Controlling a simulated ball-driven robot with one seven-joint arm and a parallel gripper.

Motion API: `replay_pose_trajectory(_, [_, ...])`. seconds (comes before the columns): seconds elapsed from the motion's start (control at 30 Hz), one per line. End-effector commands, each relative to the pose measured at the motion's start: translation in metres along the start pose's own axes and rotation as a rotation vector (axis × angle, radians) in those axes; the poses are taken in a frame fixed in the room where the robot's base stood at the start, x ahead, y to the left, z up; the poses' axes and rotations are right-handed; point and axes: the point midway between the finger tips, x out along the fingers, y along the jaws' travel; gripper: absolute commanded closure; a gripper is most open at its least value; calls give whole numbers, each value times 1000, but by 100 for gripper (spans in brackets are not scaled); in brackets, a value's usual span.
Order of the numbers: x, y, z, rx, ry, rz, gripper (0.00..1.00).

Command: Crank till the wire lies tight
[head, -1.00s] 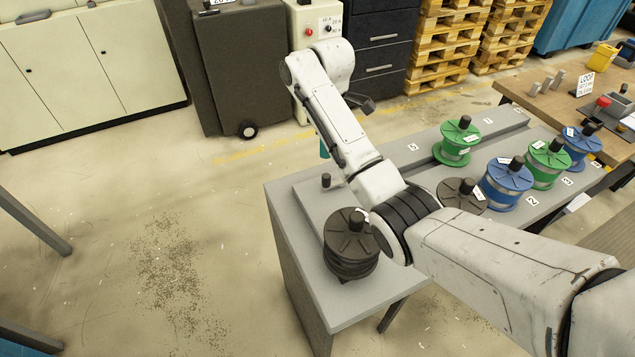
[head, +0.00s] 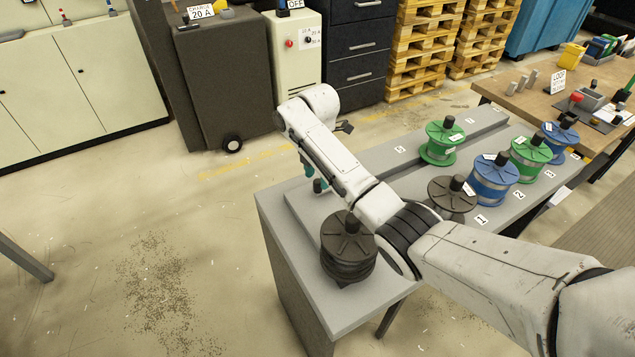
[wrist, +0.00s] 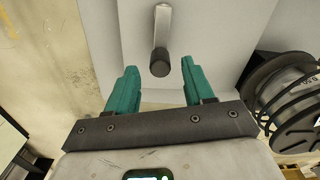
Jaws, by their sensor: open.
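The crank (wrist: 162,25) is a short grey arm with a black knob (wrist: 159,62) at its end, in the upper middle of the wrist view. The black knob also shows in the head view (head: 319,186), at the far left of the grey bench. My gripper (wrist: 159,72) has teal fingers and is open. The knob appears between and just beyond the fingertips, with nothing gripped. In the head view my gripper (head: 307,166) is partly hidden behind my arm. A dark spool (head: 348,255) stands on the bench near the crank. I cannot make out the wire's tightness.
The grey bench (head: 345,312) also holds a brown spool (head: 452,200), green spools (head: 441,143) and blue spools (head: 493,183) to the right. In the wrist view a dark wound spool (wrist: 290,95) stands close to the right. The floor left of the bench is clear.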

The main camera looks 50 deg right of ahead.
Motion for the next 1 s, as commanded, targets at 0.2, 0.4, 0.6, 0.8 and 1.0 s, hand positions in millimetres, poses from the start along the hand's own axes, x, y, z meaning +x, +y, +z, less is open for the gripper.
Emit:
replay_pose_trajectory(0.2, [26,0,0,0,0,-2,48])
replay_pose_trajectory(0.4, [33,0,0,0,0,0,48])
replay_pose_trajectory(0.6, [33,0,0,0,0,0,48])
replay_pose_trajectory(0.8, [33,0,0,0,0,0,67])
replay_pose_trajectory(1.0, [33,0,0,0,0,0,86])
